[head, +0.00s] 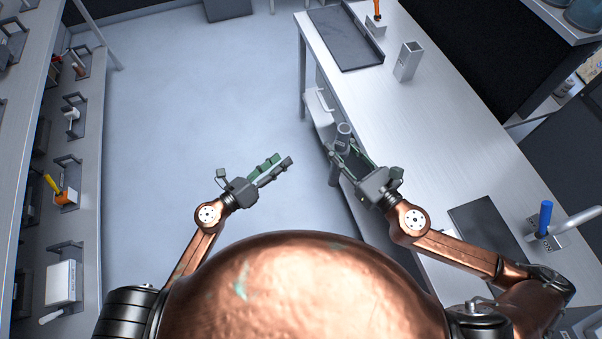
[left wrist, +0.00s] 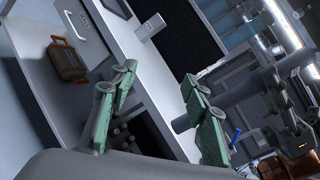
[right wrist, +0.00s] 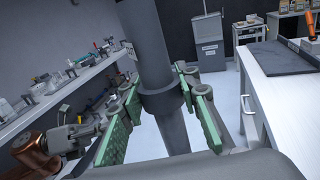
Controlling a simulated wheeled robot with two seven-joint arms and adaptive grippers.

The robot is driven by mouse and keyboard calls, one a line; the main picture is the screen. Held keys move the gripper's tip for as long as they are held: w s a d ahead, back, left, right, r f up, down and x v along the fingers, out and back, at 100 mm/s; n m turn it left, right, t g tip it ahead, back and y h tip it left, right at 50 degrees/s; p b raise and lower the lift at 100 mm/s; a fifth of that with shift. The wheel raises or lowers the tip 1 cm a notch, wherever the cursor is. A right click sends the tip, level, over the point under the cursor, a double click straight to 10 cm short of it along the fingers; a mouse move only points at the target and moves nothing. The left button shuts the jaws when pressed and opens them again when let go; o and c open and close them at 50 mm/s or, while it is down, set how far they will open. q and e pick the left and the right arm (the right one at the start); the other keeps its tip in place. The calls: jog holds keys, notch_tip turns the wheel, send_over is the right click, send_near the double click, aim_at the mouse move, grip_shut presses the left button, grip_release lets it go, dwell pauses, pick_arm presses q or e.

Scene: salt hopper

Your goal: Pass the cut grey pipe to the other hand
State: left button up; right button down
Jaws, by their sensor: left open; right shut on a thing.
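The cut grey pipe (head: 343,131) stands roughly upright at the bench's left edge in the head view. My right gripper (head: 350,154) is shut around it. In the right wrist view the pipe (right wrist: 142,45) runs between the green-padded fingers (right wrist: 158,100), with a thicker collar at finger height. My left gripper (head: 275,168) is open and empty, to the left of the pipe and apart from it. In the left wrist view nothing is between its fingers (left wrist: 158,100); the pipe (left wrist: 235,95) lies beyond the right-hand finger, which partly hides it.
The white bench (head: 430,125) runs along the right, with a dark mat (head: 345,38), a square metal holder (head: 409,61) and a blue-handled item (head: 545,218). A shelf (head: 82,140) with several tools stands left. The floor between is clear.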

pick_arm(q)
jog(key=s+d+r+m+g+h, duration=0.3)
jog(key=s+d+r+m, duration=0.5)
jog(key=s+r+m, duration=0.15)
jog(key=x, duration=1.2)
jog(key=shift+w+r+m, duration=0.25)
jog(key=shift+r+m, duration=0.05)
jog(key=shift+m, duration=0.15)
jog(key=shift+a, duration=0.2)
grip_shut()
pick_arm(e)
jog(key=c, duration=1.4)
grip_release()
